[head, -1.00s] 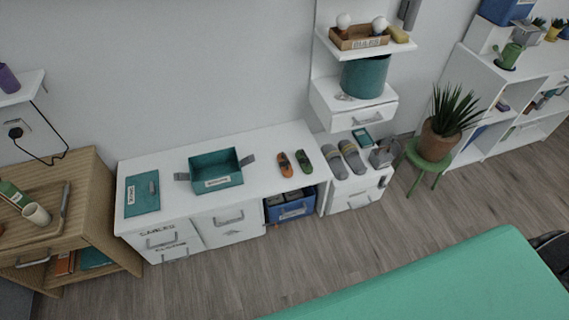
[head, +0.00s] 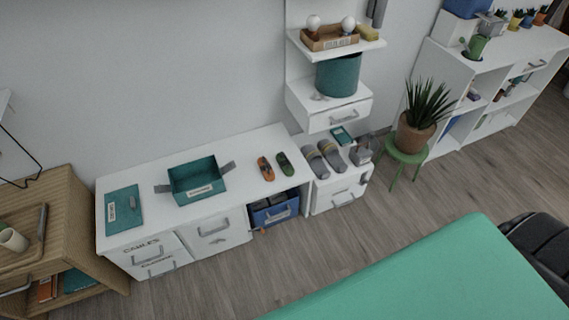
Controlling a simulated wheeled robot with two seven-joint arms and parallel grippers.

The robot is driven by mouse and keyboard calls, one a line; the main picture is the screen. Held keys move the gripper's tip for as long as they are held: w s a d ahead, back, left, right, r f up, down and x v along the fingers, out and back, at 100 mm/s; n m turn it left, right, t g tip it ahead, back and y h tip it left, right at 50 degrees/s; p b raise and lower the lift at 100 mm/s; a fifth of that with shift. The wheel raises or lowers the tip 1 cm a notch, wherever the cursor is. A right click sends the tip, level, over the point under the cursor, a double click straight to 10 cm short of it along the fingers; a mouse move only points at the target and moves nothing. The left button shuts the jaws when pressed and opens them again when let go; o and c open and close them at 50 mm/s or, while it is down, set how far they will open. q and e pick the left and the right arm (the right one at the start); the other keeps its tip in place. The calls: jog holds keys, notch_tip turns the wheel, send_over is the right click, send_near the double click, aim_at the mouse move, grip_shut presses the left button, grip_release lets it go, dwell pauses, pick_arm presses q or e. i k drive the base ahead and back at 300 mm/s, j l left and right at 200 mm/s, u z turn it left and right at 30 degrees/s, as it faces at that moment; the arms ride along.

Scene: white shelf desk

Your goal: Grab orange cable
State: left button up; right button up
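A small, elongated orange item (head: 265,169), with a dark part in its middle, lies on the white desk top, right of the teal open box. It may be the orange cable bundle, but it is too small to tell for sure. A similar dark green item (head: 285,164) lies just to its right, apart from it. Neither of my grippers shows in the head view.
The white desk (head: 150,186) also carries a teal open box (head: 197,187) and a teal folder (head: 124,209). A blue bin (head: 275,212) sits under its right end. A green surface (head: 430,275) fills the lower right; the floor between is clear.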

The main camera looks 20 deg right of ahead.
aim_at(266, 170)
jog(key=i+j, duration=0.5)
jog(key=i+j+z, duration=0.4)
jog(key=j+z, duration=0.2)
jog(key=i+j+z, duration=0.15)
jog(key=j+z, duration=0.15)
